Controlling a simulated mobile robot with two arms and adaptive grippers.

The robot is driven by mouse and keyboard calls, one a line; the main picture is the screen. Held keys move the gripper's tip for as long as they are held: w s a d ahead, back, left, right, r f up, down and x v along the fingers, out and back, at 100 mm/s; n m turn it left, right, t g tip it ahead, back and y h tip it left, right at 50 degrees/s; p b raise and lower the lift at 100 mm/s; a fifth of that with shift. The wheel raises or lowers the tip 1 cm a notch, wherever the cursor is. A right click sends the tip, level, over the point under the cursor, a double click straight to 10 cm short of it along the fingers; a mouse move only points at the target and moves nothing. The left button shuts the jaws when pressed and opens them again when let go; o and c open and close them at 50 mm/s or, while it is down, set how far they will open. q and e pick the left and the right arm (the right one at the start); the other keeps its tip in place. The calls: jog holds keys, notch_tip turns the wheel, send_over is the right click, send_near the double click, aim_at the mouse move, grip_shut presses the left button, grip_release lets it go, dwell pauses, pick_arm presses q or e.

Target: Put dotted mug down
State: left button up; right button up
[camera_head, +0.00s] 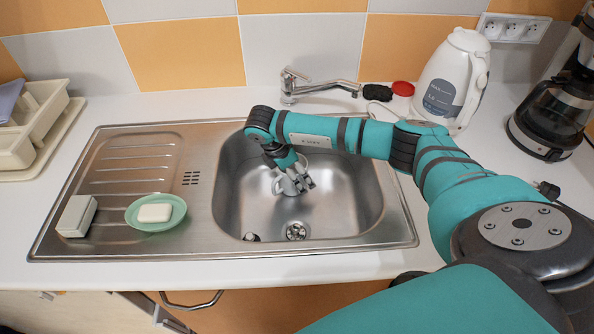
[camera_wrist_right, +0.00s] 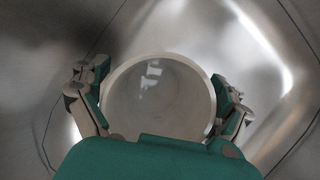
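The mug (camera_head: 285,187) is pale and sits low inside the steel sink bowl, partly hidden by my right gripper (camera_head: 297,179). Its dots cannot be made out. In the right wrist view, I look into the mug's round open mouth (camera_wrist_right: 160,97). A finger of my right gripper lies against each side of the mug, so the gripper appears shut on it. I cannot tell whether the mug's base touches the sink floor. My left gripper is not in view.
The sink (camera_head: 350,208) has a drain (camera_head: 296,231) near the front of its bowl. A faucet (camera_head: 315,87) stands behind. A soap dish (camera_head: 150,222) and a small box (camera_head: 76,216) lie on the drainboard. A kettle (camera_head: 450,80) and coffee maker (camera_head: 552,110) stand right.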

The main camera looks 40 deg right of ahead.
dwell(0.3)
jog(key=b+v, duration=0.1)
jog(key=v, duration=1.1)
jog(key=shift+r, duration=0.15)
